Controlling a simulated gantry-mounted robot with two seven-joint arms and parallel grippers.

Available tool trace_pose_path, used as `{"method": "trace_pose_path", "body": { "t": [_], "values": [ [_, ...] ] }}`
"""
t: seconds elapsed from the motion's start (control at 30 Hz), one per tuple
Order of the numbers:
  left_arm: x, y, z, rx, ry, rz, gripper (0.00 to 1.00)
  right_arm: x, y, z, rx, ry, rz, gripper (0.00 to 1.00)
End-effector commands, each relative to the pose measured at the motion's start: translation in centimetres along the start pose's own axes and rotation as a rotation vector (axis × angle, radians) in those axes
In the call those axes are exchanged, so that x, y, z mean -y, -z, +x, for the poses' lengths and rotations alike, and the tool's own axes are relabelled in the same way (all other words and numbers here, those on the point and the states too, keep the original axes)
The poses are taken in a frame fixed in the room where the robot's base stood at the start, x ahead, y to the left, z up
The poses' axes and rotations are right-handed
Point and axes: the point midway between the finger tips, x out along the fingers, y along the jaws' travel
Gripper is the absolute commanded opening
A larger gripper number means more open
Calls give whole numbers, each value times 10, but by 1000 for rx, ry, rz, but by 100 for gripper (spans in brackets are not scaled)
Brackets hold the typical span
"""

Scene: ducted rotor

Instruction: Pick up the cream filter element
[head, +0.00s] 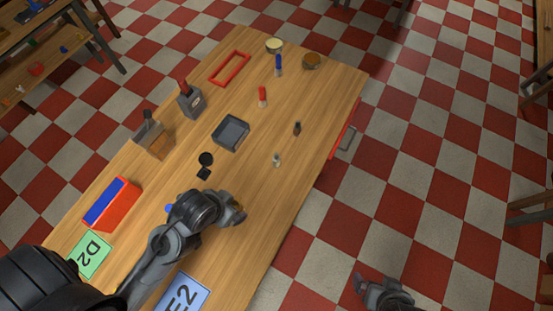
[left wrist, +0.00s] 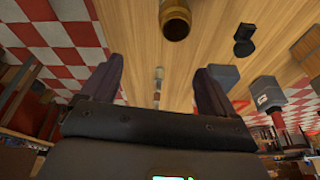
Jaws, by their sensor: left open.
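A short round item with a cream top (head: 274,46) stands at the far end of the table; it may be the cream filter element, but it is too small to be sure. My left gripper (head: 240,212) is over the near-middle of the table, far from it. In the left wrist view my left gripper (left wrist: 158,68) is open, with nothing between its fingers. A brass-coloured cylinder (left wrist: 174,20) lies beyond the fingers at the top of that view. My right gripper (head: 372,288) hangs over the floor at the bottom right of the head view; its fingers are unclear.
A brown round item (head: 312,60), a red frame (head: 230,52), a dark tray (head: 217,145), blue (head: 278,66) and red (head: 262,97) small items and a red-blue box (head: 112,204) stand on the table. Checkered floor (head: 430,150) is right of the table.

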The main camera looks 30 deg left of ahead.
Motion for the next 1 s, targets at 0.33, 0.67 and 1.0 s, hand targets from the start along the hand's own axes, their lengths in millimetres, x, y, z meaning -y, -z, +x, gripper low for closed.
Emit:
{"method": "trace_pose_path", "body": {
  "t": [0.33, 0.67, 1.0],
  "values": [
    [0, 0, 0, 0, 0, 0, 72, 0, 0, 0, 0, -1, -1, 98],
    [0, 0, 0, 0, 0, 0, 48, -1, 0, 0, 0, -3, -4, 98],
    [-2, 28, 0, -145, -10, -107, 48, -1, 0, 0, 0, -2, -4, 98]
  ]
}}
